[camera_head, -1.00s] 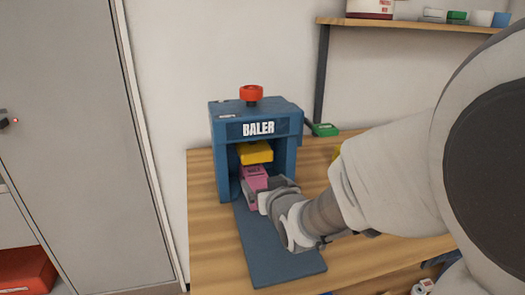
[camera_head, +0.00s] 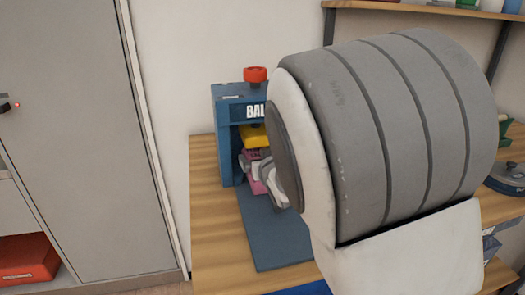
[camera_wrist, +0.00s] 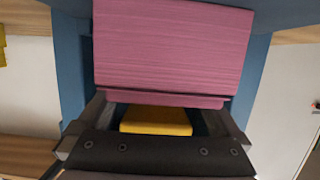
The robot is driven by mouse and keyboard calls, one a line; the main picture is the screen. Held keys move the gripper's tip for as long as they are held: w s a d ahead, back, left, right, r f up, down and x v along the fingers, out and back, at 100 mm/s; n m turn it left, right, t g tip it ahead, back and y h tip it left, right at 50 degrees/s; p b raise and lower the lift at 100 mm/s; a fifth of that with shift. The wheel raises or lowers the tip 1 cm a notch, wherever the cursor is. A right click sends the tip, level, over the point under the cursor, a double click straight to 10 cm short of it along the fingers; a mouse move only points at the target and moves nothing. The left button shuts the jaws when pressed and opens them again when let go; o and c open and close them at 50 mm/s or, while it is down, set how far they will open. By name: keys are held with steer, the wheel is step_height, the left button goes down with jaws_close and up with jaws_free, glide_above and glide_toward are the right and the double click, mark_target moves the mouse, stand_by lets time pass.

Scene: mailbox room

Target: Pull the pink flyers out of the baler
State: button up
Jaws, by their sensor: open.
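The blue baler (camera_head: 228,140) stands on the wooden bench, with a yellow block (camera_head: 250,135) inside its opening. The pink flyers (camera_head: 257,187) are a bundle low in the opening, under the yellow block, partly hidden by my gripper (camera_head: 262,172). In the wrist view the pink flyers (camera_wrist: 170,50) fill the upper middle, between the blue walls, and the yellow block (camera_wrist: 156,121) shows below them. My gripper (camera_wrist: 158,112) is open, its fingers spread to either side near the bundle's edge. Whether they touch the flyers I cannot tell.
A blue plate (camera_head: 268,240) extends from the baler's front over the bench (camera_head: 212,225). A red knob (camera_head: 255,74) tops the baler. My arm hides the baler's right side. A grey cabinet (camera_head: 75,130) stands at left, and a shelf (camera_head: 430,8) hangs at upper right.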

jaws_close()
stand_by(0.3)
steer(key=shift+s, duration=0.2)
